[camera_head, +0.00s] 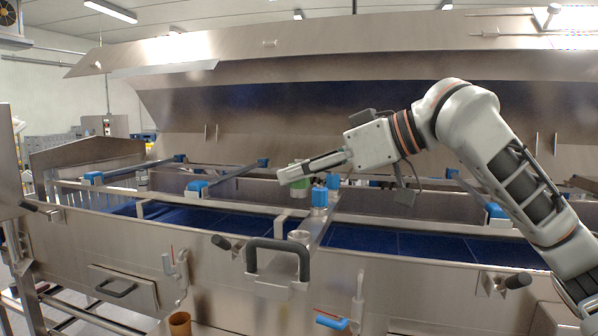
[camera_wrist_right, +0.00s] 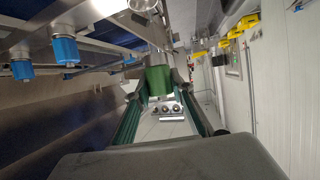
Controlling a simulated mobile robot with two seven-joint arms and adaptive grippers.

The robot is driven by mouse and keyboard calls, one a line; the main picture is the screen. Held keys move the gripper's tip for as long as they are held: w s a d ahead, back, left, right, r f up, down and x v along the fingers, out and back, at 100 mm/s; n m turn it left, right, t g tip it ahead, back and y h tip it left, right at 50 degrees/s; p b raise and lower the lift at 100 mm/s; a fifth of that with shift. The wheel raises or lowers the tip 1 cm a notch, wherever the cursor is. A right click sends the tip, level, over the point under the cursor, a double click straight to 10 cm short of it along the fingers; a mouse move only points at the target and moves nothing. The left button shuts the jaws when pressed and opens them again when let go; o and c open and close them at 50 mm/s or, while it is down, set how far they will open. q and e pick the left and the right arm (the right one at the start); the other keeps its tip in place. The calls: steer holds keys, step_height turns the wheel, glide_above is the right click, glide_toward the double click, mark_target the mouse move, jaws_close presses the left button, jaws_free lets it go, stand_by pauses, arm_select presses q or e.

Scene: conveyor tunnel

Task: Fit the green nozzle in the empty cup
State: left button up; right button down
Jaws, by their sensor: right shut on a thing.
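The green nozzle (camera_head: 299,190) is at the tip of my right gripper (camera_head: 284,178), above the conveyor's near side. In the right wrist view the green nozzle (camera_wrist_right: 157,81) sits between the fingertips of my right gripper (camera_wrist_right: 160,88), which is shut on it. A round metal cup (camera_head: 299,237) with no nozzle showing in it stands on the near end of the cross rail, below and apart from the nozzle. A bright round cup mouth (camera_wrist_right: 142,4) also shows at the top of the right wrist view. My left gripper is not in view.
Blue nozzles (camera_head: 319,198) stand on the same rail just right of the green one; others (camera_wrist_right: 65,50) show in the right wrist view. A black-handled bracket (camera_head: 277,244) projects at the front. The raised steel hood (camera_head: 300,115) spans behind. A brown container (camera_head: 180,323) is low in front.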

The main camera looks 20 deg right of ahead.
steer(key=shift+f, duration=2.9)
steer(key=shift+f+b, duration=0.3)
steer(key=shift+f, duration=1)
steer(key=c, duration=1.7)
jaws_free()
steer(key=v, duration=1.2)
steer(key=shift+s, duration=0.15)
